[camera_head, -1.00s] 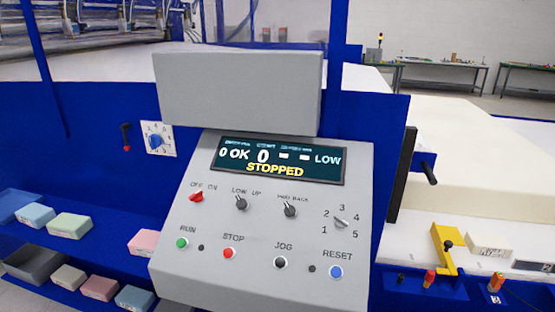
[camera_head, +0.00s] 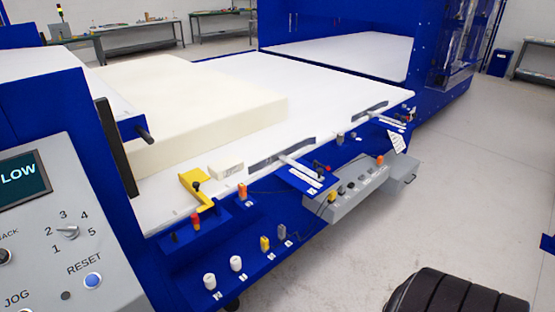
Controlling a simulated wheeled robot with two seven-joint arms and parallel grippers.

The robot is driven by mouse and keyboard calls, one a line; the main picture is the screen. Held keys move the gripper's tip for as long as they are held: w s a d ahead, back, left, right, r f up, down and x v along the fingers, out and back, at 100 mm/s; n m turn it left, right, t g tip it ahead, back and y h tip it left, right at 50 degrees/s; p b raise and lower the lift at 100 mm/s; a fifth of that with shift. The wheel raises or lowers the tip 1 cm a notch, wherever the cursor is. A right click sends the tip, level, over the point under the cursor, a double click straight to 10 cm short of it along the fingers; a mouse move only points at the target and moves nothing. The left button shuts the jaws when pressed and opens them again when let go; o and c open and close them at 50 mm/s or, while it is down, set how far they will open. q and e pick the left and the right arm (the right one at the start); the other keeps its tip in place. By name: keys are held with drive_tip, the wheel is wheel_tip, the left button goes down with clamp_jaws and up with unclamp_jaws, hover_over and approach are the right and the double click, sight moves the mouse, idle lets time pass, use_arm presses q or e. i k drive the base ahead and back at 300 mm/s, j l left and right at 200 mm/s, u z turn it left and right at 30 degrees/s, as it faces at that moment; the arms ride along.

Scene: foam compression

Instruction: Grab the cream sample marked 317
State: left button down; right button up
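A small cream block (camera_head: 226,170) lies on the white table of the machine, close to its front edge and just right of and behind a yellow bracket (camera_head: 198,190). It has faint dark marks on its face, too small to read, so I cannot tell whether they say 317. A large cream foam slab (camera_head: 190,105) lies behind it on the table (camera_head: 330,105). Neither of my grippers shows in this view.
The grey control panel (camera_head: 45,235) stands at left. Blue front ledges carry knobs and sensors, with a grey button box (camera_head: 350,192) jutting out. A dark ribbed shape (camera_head: 455,300) fills the bottom right. Open floor (camera_head: 480,180) lies at right.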

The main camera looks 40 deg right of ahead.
sight(220, 170)
drive_tip(key=z, duration=1.05)
drive_tip(key=u, duration=0.25)
drive_tip(key=i+l+u, duration=0.15)
drive_tip(key=l+u, duration=0.3)
drive_tip(key=i+l+u, duration=0.1)
drive_tip(key=l+u, duration=0.35)
drive_tip(key=j, duration=0.1)
